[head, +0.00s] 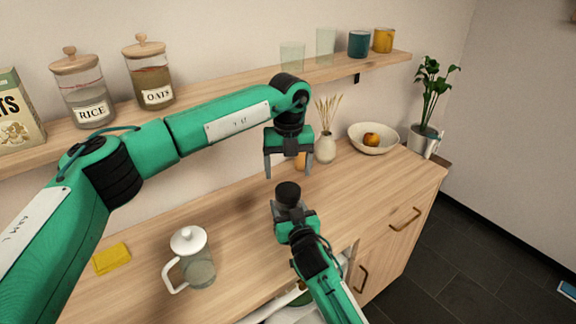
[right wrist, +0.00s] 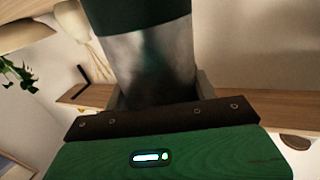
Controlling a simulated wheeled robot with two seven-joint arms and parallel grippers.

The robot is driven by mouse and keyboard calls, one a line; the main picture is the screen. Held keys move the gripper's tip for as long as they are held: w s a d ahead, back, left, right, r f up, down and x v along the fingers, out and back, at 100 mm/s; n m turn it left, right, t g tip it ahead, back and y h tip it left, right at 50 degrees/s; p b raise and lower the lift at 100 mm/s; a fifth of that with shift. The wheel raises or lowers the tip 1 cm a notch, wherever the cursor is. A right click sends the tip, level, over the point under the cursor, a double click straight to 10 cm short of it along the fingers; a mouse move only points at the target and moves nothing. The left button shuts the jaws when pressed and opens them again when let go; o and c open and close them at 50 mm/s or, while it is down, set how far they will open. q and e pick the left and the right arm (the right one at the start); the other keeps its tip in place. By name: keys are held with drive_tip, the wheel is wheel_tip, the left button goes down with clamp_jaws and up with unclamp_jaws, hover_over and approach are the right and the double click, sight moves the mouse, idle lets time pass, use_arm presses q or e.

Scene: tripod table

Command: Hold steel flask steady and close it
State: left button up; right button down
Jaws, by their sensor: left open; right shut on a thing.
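The steel flask (head: 291,207) stands upright over the counter, mostly hidden by my right gripper. Its dark top part (head: 288,190) shows above the jaws. In the right wrist view the flask body (right wrist: 150,65) is brushed steel, with a dark green band (right wrist: 135,14) at the frame's upper edge. I cannot tell how firmly the top sits. My right gripper (head: 290,213) is shut around the steel body. My left gripper (head: 287,168) is open and empty, pointing down just above the dark top, apart from it.
A glass pitcher with a white lid (head: 199,272) and a yellow cloth (head: 111,259) are at left on the counter. Behind the left gripper are a vase of dried stems (head: 325,149) and a bowl with fruit (head: 372,140). A shelf (head: 215,92) with jars and cups runs along the wall.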

sight(288, 189)
use_arm(q)
drive_tip(key=n, duration=0.5)
drive_tip(key=shift+r+n, duration=0.2)
drive_tip(key=shift+n, duration=0.1)
drive_tip(key=shift+f, duration=4)
